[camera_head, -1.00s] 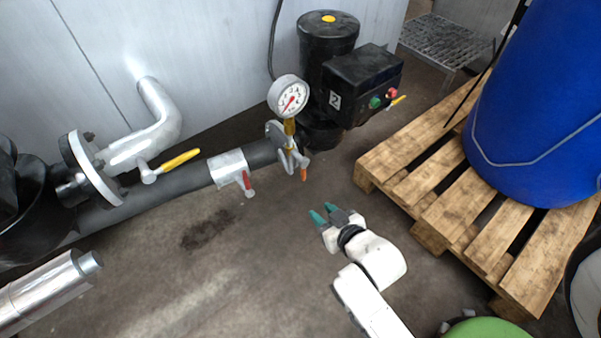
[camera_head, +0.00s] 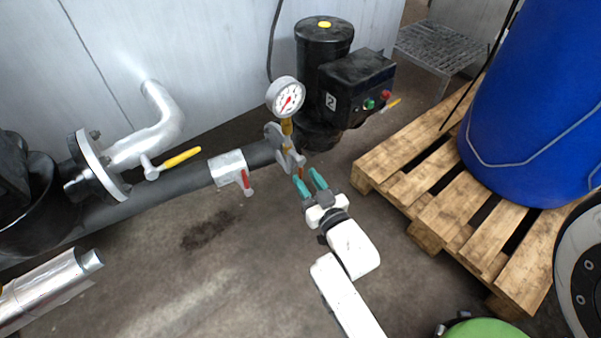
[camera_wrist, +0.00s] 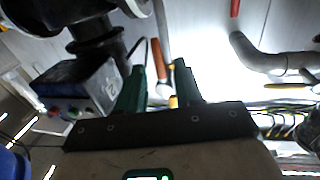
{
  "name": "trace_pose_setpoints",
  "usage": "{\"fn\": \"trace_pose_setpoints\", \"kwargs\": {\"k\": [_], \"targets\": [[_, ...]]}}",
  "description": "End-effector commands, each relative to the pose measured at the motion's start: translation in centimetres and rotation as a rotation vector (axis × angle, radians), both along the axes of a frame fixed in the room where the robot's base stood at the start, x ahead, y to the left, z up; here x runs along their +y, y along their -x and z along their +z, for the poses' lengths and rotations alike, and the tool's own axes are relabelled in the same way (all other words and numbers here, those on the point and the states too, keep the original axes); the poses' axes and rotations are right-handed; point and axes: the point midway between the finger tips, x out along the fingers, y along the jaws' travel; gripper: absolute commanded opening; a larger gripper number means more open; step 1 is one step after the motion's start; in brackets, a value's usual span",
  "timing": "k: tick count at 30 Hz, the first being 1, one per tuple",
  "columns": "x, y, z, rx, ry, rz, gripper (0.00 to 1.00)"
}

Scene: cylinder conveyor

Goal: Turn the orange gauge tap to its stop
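The orange gauge tap (camera_head: 301,172) is a short lever hanging below the round white gauge (camera_head: 285,98), at the flange on the dark pipe. My gripper (camera_head: 309,177) is open, its two teal fingertips just by the lever's lower end. In the wrist view the orange lever (camera_wrist: 158,60) shows in the gap between the green fingers (camera_wrist: 159,68), clear of both as far as I can see. I cannot tell how deep it lies between them.
A red-handled tap (camera_head: 246,182) and a yellow lever (camera_head: 178,159) sit on the pipework to the left. A black pump box (camera_head: 355,80) stands behind the gauge. A wooden pallet (camera_head: 440,215) with a blue drum (camera_head: 540,100) is at the right.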

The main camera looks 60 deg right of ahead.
Motion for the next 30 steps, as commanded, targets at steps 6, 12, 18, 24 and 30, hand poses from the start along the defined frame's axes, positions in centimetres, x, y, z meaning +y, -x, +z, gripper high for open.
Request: {"fn": "trace_pose_setpoints", "kwargs": {"k": [6,12,18,24,30], "targets": [[-1.4,-2.6,-0.1,-0.001,0.000,-0.001,0.35],[-1.8,-3.4,0.0,0.002,-0.001,-0.001,0.35],[-1.8,-3.4,0.0,0.002,-0.001,0.000,0.35],[-1.8,-3.4,0.0,0.002,-0.001,0.000,0.20],[-1.8,-3.4,0.0,0.002,-0.001,0.000,0.01]]}}
